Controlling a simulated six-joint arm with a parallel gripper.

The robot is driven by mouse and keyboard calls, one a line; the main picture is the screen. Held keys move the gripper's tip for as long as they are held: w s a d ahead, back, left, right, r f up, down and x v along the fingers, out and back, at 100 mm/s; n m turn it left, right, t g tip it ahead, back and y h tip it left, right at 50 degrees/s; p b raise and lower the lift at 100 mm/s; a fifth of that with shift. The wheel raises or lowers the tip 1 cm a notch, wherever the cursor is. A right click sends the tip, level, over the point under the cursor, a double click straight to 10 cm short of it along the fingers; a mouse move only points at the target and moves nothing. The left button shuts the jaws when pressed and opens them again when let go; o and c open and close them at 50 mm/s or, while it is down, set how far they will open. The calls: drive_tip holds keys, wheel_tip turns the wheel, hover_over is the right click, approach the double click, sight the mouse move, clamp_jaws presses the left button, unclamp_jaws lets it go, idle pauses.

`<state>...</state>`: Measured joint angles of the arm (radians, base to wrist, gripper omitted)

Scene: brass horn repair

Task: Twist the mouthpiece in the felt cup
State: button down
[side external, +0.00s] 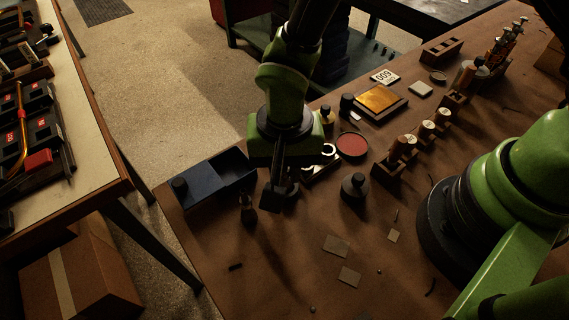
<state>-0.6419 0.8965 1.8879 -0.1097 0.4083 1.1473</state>
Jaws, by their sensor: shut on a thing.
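My gripper (280,188) points down near the left end of the brown bench. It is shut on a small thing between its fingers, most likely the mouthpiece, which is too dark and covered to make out. A dark, blocky shape shows right at the fingertips, low over the bench. I cannot tell whether it is the felt cup or part of the fingers. No felt cup can be clearly picked out.
A blue open box (205,188) lies left of my gripper, and a small dark upright piece (248,210) stands close by. A red round dish (352,145) and a dark knobbed weight (355,186) are to the right. Flat squares (336,245) lie in front.

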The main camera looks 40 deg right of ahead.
drive_tip(key=n, duration=0.3)
drive_tip(key=n, duration=0.4)
idle(0.3)
drive_tip(key=n, duration=0.4)
idle(0.4)
drive_tip(key=n, duration=0.4)
drive_tip(key=shift+d, duration=0.1)
